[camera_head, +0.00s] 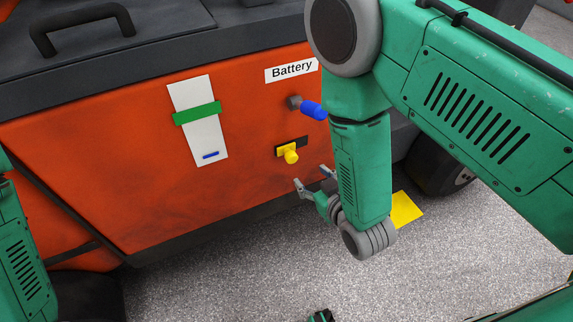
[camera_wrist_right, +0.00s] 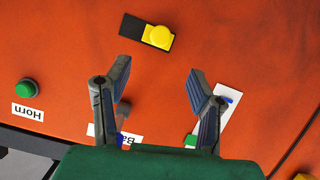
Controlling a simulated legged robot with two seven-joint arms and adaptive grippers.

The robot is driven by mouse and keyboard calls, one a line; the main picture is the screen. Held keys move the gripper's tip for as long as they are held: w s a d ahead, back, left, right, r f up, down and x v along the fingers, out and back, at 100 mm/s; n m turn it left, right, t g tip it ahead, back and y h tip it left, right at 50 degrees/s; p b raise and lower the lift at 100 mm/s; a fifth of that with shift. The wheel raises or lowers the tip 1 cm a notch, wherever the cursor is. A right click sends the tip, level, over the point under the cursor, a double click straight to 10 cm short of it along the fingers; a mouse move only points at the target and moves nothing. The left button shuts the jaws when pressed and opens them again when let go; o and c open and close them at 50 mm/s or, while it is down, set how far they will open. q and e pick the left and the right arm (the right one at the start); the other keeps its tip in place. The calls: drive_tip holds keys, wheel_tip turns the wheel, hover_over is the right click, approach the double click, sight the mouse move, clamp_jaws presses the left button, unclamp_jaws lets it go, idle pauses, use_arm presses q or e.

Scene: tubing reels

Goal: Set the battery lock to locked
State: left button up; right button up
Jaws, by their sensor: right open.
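The "Battery" label (camera_head: 292,69) is on the orange machine side. Below it a blue handle (camera_head: 314,110) sticks out from a grey hub. Lower is a yellow knob (camera_head: 291,154) at the left end of a black slot plate; in the right wrist view the upside-down knob (camera_wrist_right: 161,37) is at the plate's right end. I cannot tell which one is the battery lock. My right gripper (camera_head: 311,177) is open and empty, just below the knob in the head view; its fingers (camera_wrist_right: 158,72) touch nothing visible.
A white plate (camera_head: 189,88) with a green band and blue mark is left of the knob. A green button (camera_wrist_right: 26,89) with a "Horn" label shows in the wrist view. A yellow floor patch (camera_head: 406,208) and black wheel (camera_head: 437,165) lie to the right. The grey floor in front is mostly clear.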

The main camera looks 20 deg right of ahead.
sight(293, 159)
drive_tip(key=b+x, duration=0.2)
drive_tip(key=x, duration=0.4)
drive_tip(key=b+x, duration=0.1)
drive_tip(key=x, duration=0.5)
drive_tip(key=shift+d+f+b, duration=0.1)
drive_tip(key=shift+d+b, duration=0.1)
drive_tip(key=shift+b, duration=0.15)
drive_tip(key=shift+w+a+f, duration=0.1)
drive_tip(key=shift+w, duration=0.25)
drive_tip(key=shift+w+a, duration=0.1)
drive_tip(key=shift+a, duration=0.1)
